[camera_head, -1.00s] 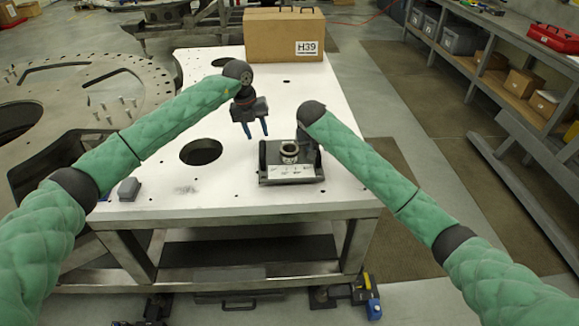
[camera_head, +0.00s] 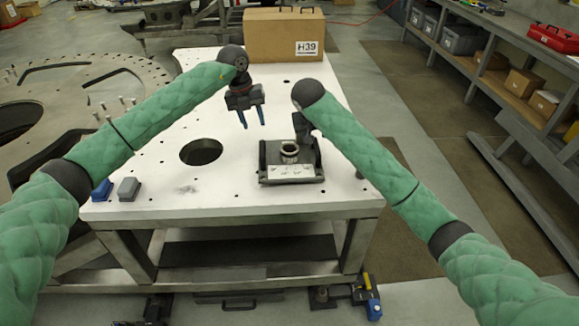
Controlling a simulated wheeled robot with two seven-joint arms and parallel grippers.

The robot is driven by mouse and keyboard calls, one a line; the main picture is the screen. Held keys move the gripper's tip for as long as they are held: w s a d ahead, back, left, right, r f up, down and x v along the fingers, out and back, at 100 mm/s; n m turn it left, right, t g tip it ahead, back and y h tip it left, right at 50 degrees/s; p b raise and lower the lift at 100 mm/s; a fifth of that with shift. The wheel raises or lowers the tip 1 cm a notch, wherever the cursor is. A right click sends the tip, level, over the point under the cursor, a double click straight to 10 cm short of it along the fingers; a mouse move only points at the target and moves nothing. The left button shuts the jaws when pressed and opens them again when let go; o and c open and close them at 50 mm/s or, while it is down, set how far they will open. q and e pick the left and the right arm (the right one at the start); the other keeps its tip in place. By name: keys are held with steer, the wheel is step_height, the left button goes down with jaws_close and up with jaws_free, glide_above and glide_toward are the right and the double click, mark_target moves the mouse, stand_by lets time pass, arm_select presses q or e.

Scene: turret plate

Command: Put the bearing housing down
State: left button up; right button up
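The bearing housing (camera_head: 289,149), a small metallic ring-shaped part, is upright at the dark tray (camera_head: 264,160) with a white label on its front, on the white plate table. My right gripper (camera_head: 301,138) points down just behind and to the right of the housing. Its fingertips are hidden or too small to make out, so I cannot tell whether it touches the housing. My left gripper (camera_head: 252,117) is open and empty above the plate, left of and behind the tray, with two blue-tipped fingers apart.
The white table (camera_head: 230,196) has a large round hole (camera_head: 201,152) left of the tray. A grey block (camera_head: 128,189) and a blue item (camera_head: 102,189) lie at its front left. A cardboard box (camera_head: 284,35) marked H39 stands at the back. The front right of the table is clear.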

steer(key=shift+v, duration=1.3)
arm_select(q)
steer(key=shift+r, duration=0.1)
step_height(320, 180, up, 8)
steer(key=a+p, duration=0.1)
steer(key=shift+f, duration=0.2)
arm_select(e)
steer(key=shift+r, duration=0.55)
arm_select(q)
steer(key=shift+r, duration=0.15)
arm_select(e)
steer(key=shift+r, duration=0.15)
arm_select(q)
steer(key=shift+r+p, duration=2.95)
steer(key=shift+p, duration=0.15)
arm_select(e)
steer(key=v, duration=0.7)
steer(key=shift+w+r, duration=0.2)
steer(key=shift+r, duration=0.15)
steer(key=shift+d, duration=0.1)
